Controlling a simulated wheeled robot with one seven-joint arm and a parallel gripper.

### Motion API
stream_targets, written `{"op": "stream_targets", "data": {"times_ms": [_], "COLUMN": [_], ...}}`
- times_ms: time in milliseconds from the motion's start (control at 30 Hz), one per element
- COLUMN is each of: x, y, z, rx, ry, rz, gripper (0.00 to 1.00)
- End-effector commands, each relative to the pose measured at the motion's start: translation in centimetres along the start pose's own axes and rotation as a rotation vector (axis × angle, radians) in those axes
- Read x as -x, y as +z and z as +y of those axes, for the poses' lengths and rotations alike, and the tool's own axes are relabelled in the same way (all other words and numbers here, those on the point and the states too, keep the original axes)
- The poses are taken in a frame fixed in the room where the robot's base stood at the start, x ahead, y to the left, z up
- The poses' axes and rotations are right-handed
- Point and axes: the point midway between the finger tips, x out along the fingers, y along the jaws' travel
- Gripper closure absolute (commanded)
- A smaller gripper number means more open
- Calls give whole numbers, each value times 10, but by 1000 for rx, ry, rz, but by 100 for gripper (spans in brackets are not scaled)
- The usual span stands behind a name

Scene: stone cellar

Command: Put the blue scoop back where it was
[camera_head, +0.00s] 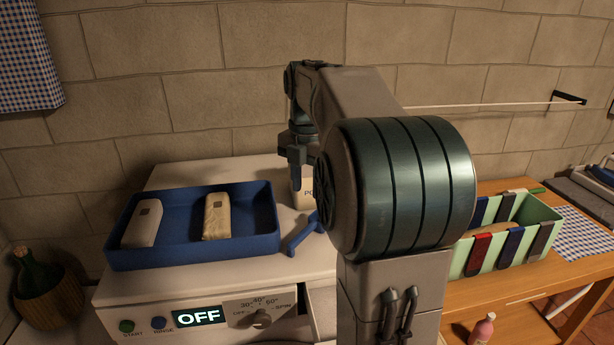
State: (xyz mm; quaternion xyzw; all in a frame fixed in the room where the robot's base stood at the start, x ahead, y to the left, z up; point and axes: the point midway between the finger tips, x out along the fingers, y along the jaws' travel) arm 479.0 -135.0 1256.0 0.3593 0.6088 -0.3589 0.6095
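The blue scoop (303,234) lies on the white top of the washing machine, just right of the blue tray. Its right part is hidden behind my arm. A pale box (304,197) with lettering starting "PO" stands behind the scoop, also partly hidden by my arm. My gripper (297,185) points down in front of the box, above and behind the visible part of the scoop. It appears apart from the scoop. The finger gap does not show clearly, so I cannot tell whether it is open or shut.
The blue tray (190,254) holds two pale packets. The washing machine (140,301) shows OFF. A green bin (541,249) with coloured clips stands on the wooden table (497,303) at right. A pink bottle (482,329) stands lower right; a wicker-covered bottle (45,290) is at left.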

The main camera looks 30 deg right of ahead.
Motion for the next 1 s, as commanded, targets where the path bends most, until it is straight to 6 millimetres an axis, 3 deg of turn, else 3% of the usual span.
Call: {"op": "stream_targets", "data": {"times_ms": [200,467,767,1000], "x": [19,20,0,-28], "y": [0,-12,-77,-130], "z": [0,-2,-19,-43], "rx": [0,-86,-633,-1122], "ry": [0,9,92,188], "rz": [0,-11,-50,-27], "gripper": [65,65,65,65]}}
